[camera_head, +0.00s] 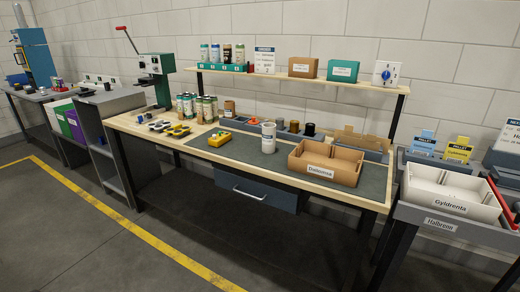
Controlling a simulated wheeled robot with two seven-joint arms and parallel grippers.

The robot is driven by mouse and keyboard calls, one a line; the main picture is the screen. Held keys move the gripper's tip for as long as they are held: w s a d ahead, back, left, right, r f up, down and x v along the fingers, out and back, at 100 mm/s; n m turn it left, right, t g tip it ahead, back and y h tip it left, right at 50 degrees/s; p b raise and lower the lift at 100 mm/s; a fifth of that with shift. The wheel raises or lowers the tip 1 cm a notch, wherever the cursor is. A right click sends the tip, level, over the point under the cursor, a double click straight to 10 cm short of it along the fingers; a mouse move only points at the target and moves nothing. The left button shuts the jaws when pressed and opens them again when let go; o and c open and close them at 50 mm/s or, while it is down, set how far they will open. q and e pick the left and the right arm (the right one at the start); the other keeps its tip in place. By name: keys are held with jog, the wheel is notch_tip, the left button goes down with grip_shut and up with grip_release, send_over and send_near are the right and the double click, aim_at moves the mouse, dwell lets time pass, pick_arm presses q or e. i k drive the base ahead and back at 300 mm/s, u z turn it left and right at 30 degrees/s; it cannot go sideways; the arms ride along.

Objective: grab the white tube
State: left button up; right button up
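A white tube (268,137) stands upright on the dark mat (239,149) of the workbench, left of an open cardboard box (325,163) and right of a yellow item. It looks like a white can with faint marks on its side. Nothing touches it in this view, and its front is unobstructed. Neither of my grippers shows in the head view.
The workbench (150,130) carries several cans (197,109), a yellow item with red on it (219,138), small parts and a rear row of bins. A shelf (290,77) spans above. A grey stand (445,222) with a white box (451,191) is at right. Floor in front is clear.

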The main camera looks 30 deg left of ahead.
aim_at(269, 129)
jog(key=u, duration=0.55)
jog(key=i, duration=0.85)
jog(key=z, duration=0.35)
